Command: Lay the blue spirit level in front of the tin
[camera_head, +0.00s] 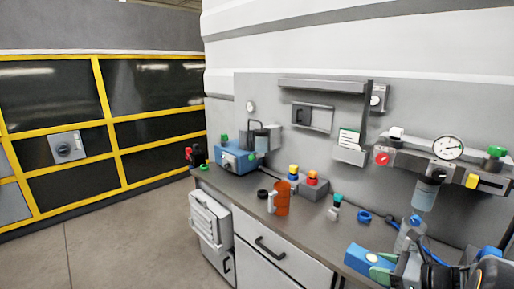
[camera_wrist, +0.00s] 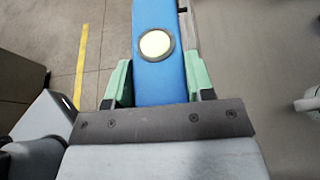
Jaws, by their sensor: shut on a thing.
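My gripper (camera_head: 378,266) is shut on the blue spirit level (camera_head: 358,256) at the lower right of the head view, by the bench's front edge. In the wrist view, the green fingers (camera_wrist: 158,82) grip both long sides of the spirit level (camera_wrist: 157,16), which has a round pale yellow vial. Its far end runs out of the wrist view. The two are well apart.
The grey bench (camera_head: 240,187) has a blue box (camera_head: 236,158) at its far end. A grey button box (camera_head: 313,187) stands behind the orange cylinder. A small dark ring (camera_head: 262,194) lies left of it, and a blue ring (camera_head: 364,216) lies to the right. Bare bench shows between cylinder and gripper.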

